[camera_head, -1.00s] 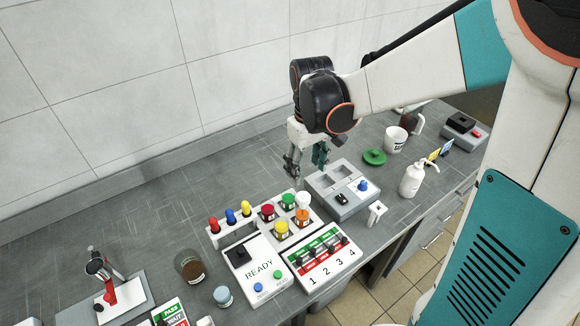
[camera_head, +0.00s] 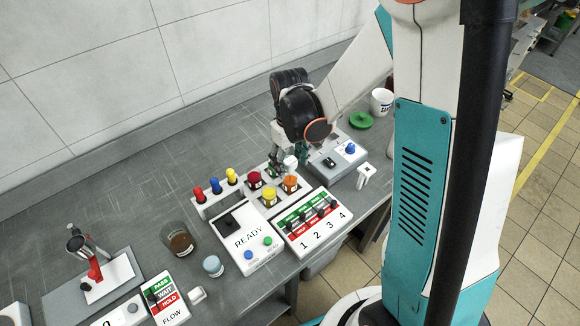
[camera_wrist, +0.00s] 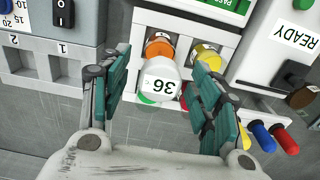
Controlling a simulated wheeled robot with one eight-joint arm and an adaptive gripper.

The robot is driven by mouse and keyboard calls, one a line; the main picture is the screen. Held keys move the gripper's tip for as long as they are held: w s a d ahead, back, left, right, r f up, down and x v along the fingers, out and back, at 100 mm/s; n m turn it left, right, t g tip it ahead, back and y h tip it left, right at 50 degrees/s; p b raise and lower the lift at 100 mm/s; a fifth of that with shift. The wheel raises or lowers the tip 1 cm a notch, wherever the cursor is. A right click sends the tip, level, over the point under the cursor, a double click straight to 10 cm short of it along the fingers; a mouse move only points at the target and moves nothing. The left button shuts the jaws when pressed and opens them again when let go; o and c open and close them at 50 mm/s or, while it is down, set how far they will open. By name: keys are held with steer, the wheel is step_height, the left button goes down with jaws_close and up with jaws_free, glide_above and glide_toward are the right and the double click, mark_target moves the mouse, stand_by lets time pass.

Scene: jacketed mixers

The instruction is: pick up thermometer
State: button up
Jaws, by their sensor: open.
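A white piece marked "36" (camera_wrist: 161,82), which I take for the thermometer, points its round head up at the wrist camera, above the colour-topped jars. It also shows in the head view (camera_head: 290,162), just behind the orange-topped jar (camera_head: 290,182). I cannot tell whether it stands in that jar. My gripper (camera_wrist: 163,62) is open, pointing down, with one teal finger on each side of the white head and gaps on both sides. The fingers partly hide the jars behind in the head view.
A yellow-topped jar (camera_head: 269,196) and red-topped jar (camera_head: 254,179) stand close by. A grey box (camera_head: 345,160) stands right.

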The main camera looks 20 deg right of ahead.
steer(key=shift+f, duration=0.25)
steer(key=c, duration=1.1)
steer(key=shift+r, duration=0.2)
step_height(320, 180, up, 30)
steer(key=p, duration=1.1)
steer(key=shift+s+f+p, duration=0.15)
steer(key=shift+p, duration=0.2)
